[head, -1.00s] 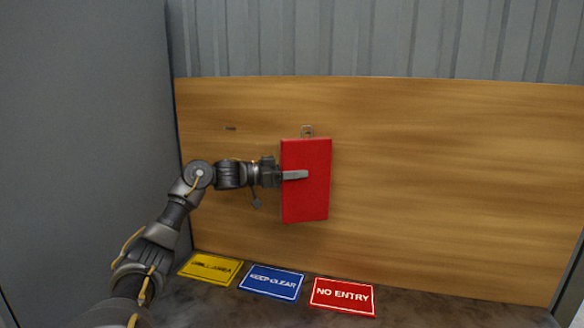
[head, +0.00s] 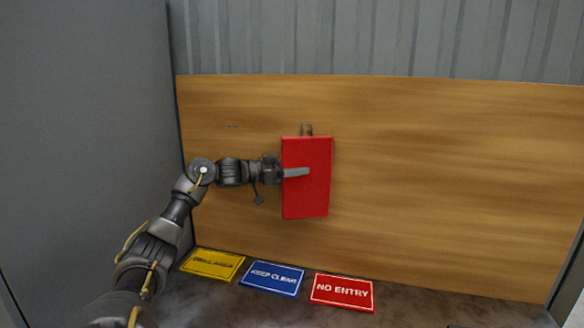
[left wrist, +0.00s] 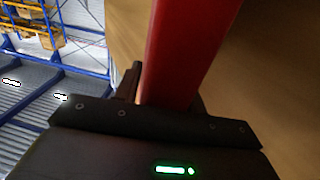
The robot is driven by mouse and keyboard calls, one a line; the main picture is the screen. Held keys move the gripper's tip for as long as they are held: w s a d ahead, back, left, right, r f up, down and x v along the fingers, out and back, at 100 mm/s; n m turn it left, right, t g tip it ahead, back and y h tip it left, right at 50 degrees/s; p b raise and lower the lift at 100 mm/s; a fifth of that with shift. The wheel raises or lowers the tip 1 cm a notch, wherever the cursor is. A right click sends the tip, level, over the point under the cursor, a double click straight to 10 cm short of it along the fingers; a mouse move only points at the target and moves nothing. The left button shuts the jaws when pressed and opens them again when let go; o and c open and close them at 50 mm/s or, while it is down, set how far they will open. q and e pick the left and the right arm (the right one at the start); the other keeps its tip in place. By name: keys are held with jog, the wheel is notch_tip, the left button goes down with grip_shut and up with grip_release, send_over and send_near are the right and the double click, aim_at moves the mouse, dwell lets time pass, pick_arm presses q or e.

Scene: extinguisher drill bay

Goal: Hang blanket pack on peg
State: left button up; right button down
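The blanket pack (head: 306,198) is a flat red upright slab in front of the wooden board. My left gripper (head: 297,173) comes in from the left, with one pale finger across the pack's near face. It is shut on the pack. In the left wrist view the red pack (left wrist: 185,50) runs up from between the gripper's fingers (left wrist: 165,95). A small peg fitting (head: 306,130) shows on the board just above the pack's top edge. Whether the pack touches the peg cannot be told. My right gripper is not in view.
The wooden board (head: 450,180) spans the back, below corrugated metal. A grey wall (head: 80,130) stands at left. Yellow (head: 212,264), blue "KEEP CLEAR" (head: 272,278) and red "NO ENTRY" (head: 342,292) signs lie along the board's foot. The board's right side is clear.

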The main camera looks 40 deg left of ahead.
pick_arm(q)
jog(key=shift+o, duration=1.2)
jog(key=shift+w+a+f, duration=0.2)
jog(key=shift+w+a, duration=0.1)
jog(key=shift+w, duration=0.3)
jog(key=shift+o, duration=1.1)
jog(key=shift+w+a+f, duration=0.15)
jog(key=shift+a, duration=0.05)
jog(key=shift+o, duration=0.5)
jog(key=shift+d, duration=0.15)
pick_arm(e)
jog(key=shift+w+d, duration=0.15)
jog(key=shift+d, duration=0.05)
pick_arm(q)
jog(key=shift+d+f, duration=0.1)
jog(key=shift+f, duration=0.05)
